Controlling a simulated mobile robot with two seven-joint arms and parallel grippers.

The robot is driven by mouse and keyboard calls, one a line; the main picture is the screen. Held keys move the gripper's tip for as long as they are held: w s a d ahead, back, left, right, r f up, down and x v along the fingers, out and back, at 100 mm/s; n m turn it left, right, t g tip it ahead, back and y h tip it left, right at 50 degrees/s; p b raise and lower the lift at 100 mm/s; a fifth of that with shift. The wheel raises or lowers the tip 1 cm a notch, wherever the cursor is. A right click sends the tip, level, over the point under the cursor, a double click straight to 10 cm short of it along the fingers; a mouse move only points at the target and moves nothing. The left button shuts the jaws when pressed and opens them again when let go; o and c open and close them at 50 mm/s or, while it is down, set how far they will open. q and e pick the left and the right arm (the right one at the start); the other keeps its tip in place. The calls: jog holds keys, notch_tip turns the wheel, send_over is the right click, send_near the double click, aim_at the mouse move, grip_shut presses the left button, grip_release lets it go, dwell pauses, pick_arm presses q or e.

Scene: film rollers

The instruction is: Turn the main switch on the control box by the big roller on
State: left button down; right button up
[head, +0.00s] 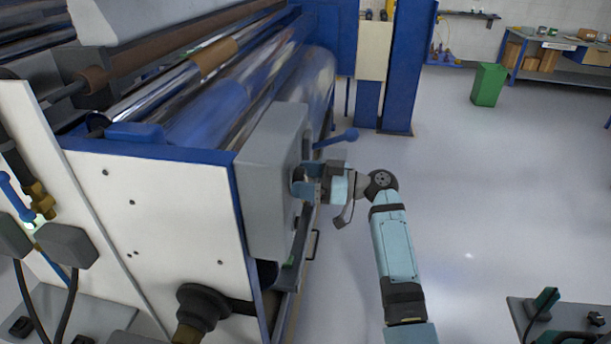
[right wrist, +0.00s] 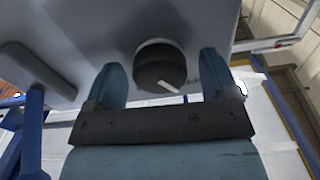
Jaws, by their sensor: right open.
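The grey control box (head: 270,170) is fixed to the near end of the big roller machine in the head view. Its face also fills the upper part of the right wrist view (right wrist: 105,32). The main switch (right wrist: 160,66) is a round black knob with a short white mark, on that face. My right gripper (head: 303,182) is at the box's right side. In the right wrist view its two fingers (right wrist: 163,82) are open, one on each side of the knob. I cannot tell whether they touch it. My left gripper is not in view.
A blue lever (head: 337,138) sticks out to the right of the box, just above my right gripper. The big roller (head: 310,85) lies behind the box. A green bin (head: 488,84) stands far off at the right.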

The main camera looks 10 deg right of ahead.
jog(key=shift+c, duration=0.5)
jog(key=c, duration=0.8)
jog(key=shift+c, duration=0.2)
